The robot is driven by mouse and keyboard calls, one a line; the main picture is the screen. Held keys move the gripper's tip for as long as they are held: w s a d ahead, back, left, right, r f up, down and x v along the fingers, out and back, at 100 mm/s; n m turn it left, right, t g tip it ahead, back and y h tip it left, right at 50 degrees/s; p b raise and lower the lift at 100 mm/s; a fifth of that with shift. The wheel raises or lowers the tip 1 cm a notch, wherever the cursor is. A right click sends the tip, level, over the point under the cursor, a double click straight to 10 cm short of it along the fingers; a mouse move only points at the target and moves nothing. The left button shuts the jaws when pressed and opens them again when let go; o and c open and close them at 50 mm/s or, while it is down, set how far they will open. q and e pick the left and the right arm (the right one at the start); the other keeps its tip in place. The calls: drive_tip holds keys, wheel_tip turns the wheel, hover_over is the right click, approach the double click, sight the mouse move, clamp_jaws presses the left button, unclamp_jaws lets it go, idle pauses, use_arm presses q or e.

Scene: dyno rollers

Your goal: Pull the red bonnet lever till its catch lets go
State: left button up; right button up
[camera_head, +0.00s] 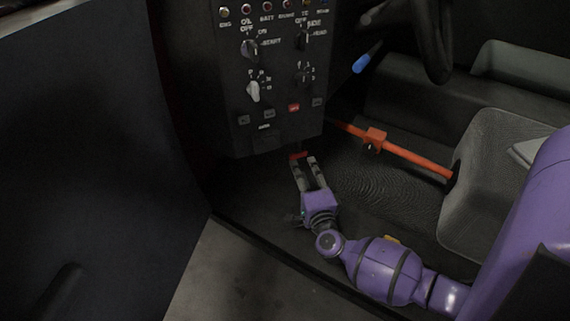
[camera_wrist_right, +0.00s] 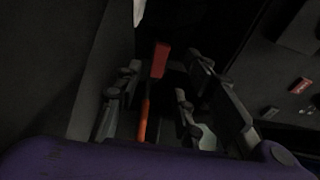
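In the wrist view my right gripper (camera_wrist_right: 166,64) is open, with one finger on each side of the red paddle and dark gaps between. It does not look closed on the lever. The lever's catch is not visible. My left gripper is not in view.
The switch panel (camera_head: 272,85) with knobs and lamps hangs just above the gripper. An orange bar (camera_head: 410,155) crosses the footwell to its right, toward a grey seat (camera_head: 495,165). A dark door panel (camera_head: 85,160) stands at left. A blue-tipped stalk (camera_head: 362,63) is higher up.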

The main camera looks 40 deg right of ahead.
sight(299, 156)
drive_tip(key=shift+w+d, duration=0.25)
drive_tip(key=shift+d, duration=0.1)
drive_tip(key=b+x, duration=0.2)
drive_tip(key=x, duration=0.5)
drive_tip(key=shift+w, duration=0.1)
clamp_jaws()
